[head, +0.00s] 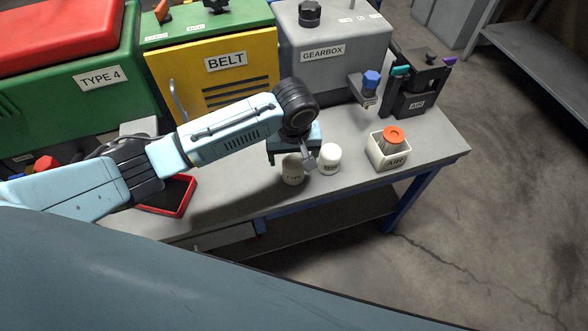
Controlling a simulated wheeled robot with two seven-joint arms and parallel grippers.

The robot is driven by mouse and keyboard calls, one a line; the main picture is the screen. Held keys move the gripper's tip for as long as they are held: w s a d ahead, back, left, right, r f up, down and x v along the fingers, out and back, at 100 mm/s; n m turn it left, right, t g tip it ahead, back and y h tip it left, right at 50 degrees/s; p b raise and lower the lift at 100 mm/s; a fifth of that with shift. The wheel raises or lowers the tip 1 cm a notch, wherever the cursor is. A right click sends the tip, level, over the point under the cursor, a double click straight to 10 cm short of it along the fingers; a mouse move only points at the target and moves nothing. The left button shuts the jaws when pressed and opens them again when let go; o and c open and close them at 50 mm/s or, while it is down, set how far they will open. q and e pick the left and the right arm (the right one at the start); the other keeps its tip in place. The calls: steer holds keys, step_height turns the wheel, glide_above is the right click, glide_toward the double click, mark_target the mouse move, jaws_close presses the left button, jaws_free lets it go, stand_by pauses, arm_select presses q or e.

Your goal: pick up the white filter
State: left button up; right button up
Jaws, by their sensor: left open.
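I cannot read either label, so I cannot tell which is the filter. My left gripper is open and points down, with one finger at each side of the left cylinder's top. Contact cannot be made out. My right gripper is not in view.
A grey GEARBOX unit (335,55), a yellow BELT cabinet (212,75) and a black AIR unit (417,85) line the back. A red-rimmed tray (184,203) lies left.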

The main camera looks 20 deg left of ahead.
mark_target(293, 160)
arm_select(q)
steer(key=f, duration=0.2)
steer(key=f+b, duration=0.1)
steer(key=f, duration=0.1)
steer(key=w+f+b, duration=0.1)
steer(key=shift+a+f, duration=0.15)
steer(key=shift+f, duration=0.25)
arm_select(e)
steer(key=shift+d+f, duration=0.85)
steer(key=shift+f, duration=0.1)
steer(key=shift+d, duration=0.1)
arm_select(q)
steer(key=c, duration=0.4)
steer(key=shift+r, duration=0.1)
steer(key=c, duration=0.8)
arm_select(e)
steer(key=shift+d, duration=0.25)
